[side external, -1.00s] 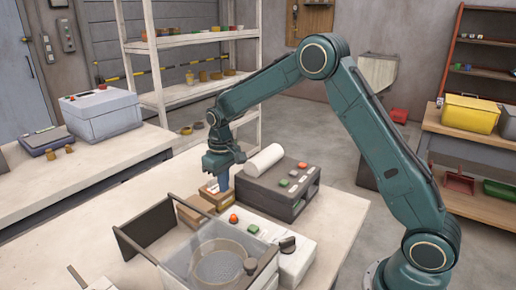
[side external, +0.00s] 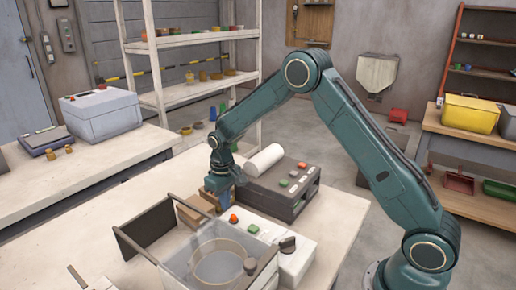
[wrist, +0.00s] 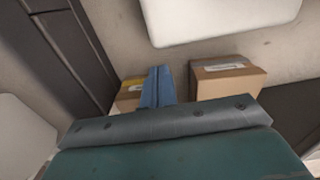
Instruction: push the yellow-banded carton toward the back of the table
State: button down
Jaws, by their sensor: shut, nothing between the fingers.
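The yellow-banded carton (wrist: 129,101) is a small brown box in the wrist view, left of my fingers and partly hidden by them. A second carton (wrist: 227,84), brown with a pale label, stands to the right of my fingers. My gripper (wrist: 158,70) is shut and empty, its blue fingers pointing down right beside the banded carton; I cannot tell whether they touch it. In the side view my gripper (side external: 222,203) is low, next to brown boxes (side external: 190,214); which one has the band is unclear there.
A dark control box (side external: 283,188) with a white roll (side external: 264,159) stands close to my gripper. A clear-walled bin (side external: 190,258) and a white button panel (side external: 296,259) are in front. A dark panel (side external: 147,228) stands at left.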

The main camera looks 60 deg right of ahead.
jog(key=shift+w, duration=0.1)
jog(key=shift+w, duration=5.35)
jog(key=shift+r, duration=0.1)
notch_tip(320, 180, up, 10)
jog(key=c, duration=2.1)
grip_release()
